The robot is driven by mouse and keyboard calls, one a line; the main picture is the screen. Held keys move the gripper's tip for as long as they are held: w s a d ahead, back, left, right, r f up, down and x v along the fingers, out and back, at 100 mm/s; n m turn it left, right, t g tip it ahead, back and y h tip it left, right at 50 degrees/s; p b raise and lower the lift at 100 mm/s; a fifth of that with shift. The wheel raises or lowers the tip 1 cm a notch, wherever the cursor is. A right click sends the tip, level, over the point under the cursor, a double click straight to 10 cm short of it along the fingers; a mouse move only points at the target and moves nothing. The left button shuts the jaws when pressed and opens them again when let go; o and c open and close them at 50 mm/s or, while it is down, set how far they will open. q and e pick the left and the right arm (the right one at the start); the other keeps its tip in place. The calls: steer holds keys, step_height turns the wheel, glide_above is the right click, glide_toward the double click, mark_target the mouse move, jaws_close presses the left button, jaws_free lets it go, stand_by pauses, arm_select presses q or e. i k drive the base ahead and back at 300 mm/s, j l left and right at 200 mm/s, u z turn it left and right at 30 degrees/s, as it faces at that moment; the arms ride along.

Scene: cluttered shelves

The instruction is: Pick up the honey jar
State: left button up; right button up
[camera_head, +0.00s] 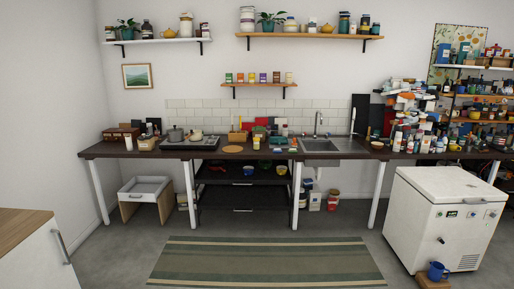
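I cannot single out the honey jar at this size. Small jars stand on the short middle wall shelf (259,84), and one or more of them look yellow or orange. Larger jars and canisters stand on the upper left shelf (152,41) and the long upper shelf (309,36). More small containers crowd the right end of the counter (104,149). Neither of my grippers shows in this view.
The dark counter runs along the back wall, with a sink (322,146) and pots (175,134). A striped rug (267,263) lies on open floor. A white chest freezer (445,218) stands at right, a blue mug (437,271) before it. A white cabinet (35,255) stands at left.

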mark_target(256, 140)
steer(key=i+z, duration=0.2)
steer(key=i, duration=2.95)
steer(key=i+l+u, duration=0.15)
steer(key=i+u, duration=0.3)
steer(key=i, duration=0.15)
steer(key=i+l+u, duration=0.9)
steer(key=i, duration=0.15)
